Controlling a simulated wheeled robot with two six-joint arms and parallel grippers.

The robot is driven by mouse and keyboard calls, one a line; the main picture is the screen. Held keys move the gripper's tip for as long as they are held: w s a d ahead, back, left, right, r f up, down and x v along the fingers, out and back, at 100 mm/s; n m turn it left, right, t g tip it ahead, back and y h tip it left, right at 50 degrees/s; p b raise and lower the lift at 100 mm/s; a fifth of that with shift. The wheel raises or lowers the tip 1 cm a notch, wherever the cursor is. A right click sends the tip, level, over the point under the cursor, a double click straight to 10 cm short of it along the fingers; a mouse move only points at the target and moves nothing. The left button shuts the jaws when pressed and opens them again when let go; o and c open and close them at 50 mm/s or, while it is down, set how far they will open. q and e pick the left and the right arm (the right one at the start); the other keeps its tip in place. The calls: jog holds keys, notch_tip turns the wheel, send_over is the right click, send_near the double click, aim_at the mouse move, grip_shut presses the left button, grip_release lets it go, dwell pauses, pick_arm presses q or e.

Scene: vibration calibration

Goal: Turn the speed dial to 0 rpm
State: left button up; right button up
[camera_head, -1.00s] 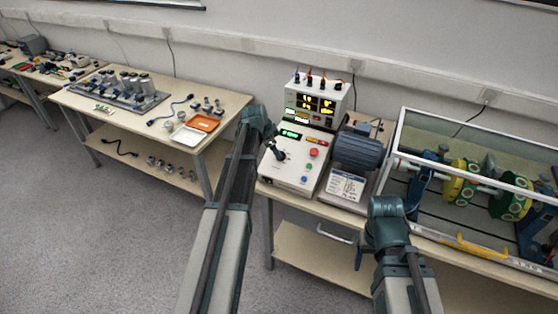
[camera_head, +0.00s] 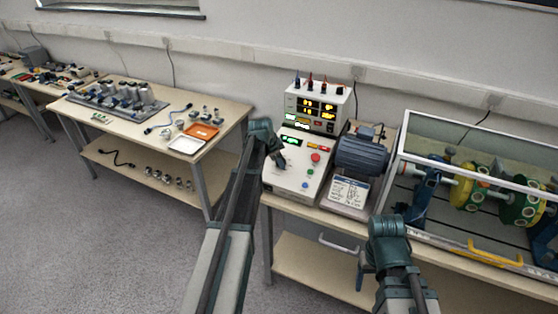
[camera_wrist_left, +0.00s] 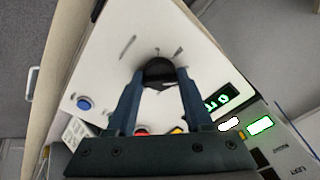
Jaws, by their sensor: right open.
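The control box (camera_head: 288,184) has a light sloped panel with a green-lit display (camera_head: 291,140) and coloured buttons. The black round speed dial (camera_wrist_left: 158,70) is on this panel in the left wrist view. My left gripper (camera_wrist_left: 160,76) has one finger on each side of the dial, its fingertips against the dial's edges. The dial's pointer and the display's number are not readable. My right gripper (camera_head: 364,274) is open and empty in front of the bench, away from the box.
A red button (camera_head: 315,157) and a blue button (camera_wrist_left: 84,103) are near the dial. A power unit (camera_head: 318,106) with lit displays stands behind the box. A motor (camera_head: 361,152) and a framed rotor rig (camera_head: 470,190) are to the right. Another table (camera_head: 222,135) is at left.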

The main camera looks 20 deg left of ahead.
pick_arm(q)
grip_shut()
jog(key=shift+n, duration=0.3)
jog(key=n, duration=0.8)
jog(key=shift+n+y, duration=0.3)
jog(key=n, duration=0.4)
jog(key=shift+d+n, duration=0.1)
jog(key=shift+n, duration=0.2)
jog(key=shift+n+y, duration=0.3)
jog(key=shift+n, duration=1.9)
